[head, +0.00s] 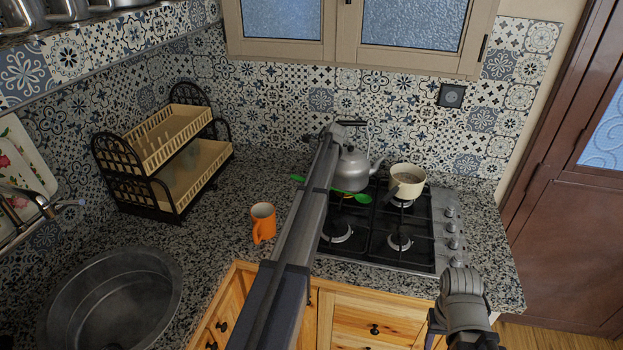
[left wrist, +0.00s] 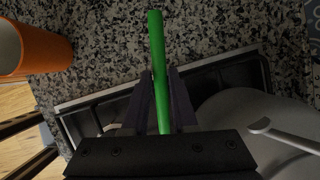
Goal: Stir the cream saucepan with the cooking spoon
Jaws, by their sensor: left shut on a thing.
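The cream saucepan (head: 409,184) stands on the back right burner of the stove, with its dark handle pointing toward the front left. The green cooking spoon (head: 350,195) is held out across the stove's left side, its head toward the right and its handle end showing left of my arm. In the left wrist view, the spoon (left wrist: 159,60) lies between the fingers of my left gripper (left wrist: 160,92), which is shut on it. My left arm hides the grip in the head view. The saucepan is to the right of the spoon, apart from it. Part of my right arm shows at lower right, without a clear gripper.
A grey kettle (head: 353,170) stands on the back left burner, close behind the spoon. An orange mug (head: 263,224) stands on the counter left of my arm. A dish rack (head: 160,205) and a sink (head: 112,305) are farther left. The front burners (head: 399,242) are clear.

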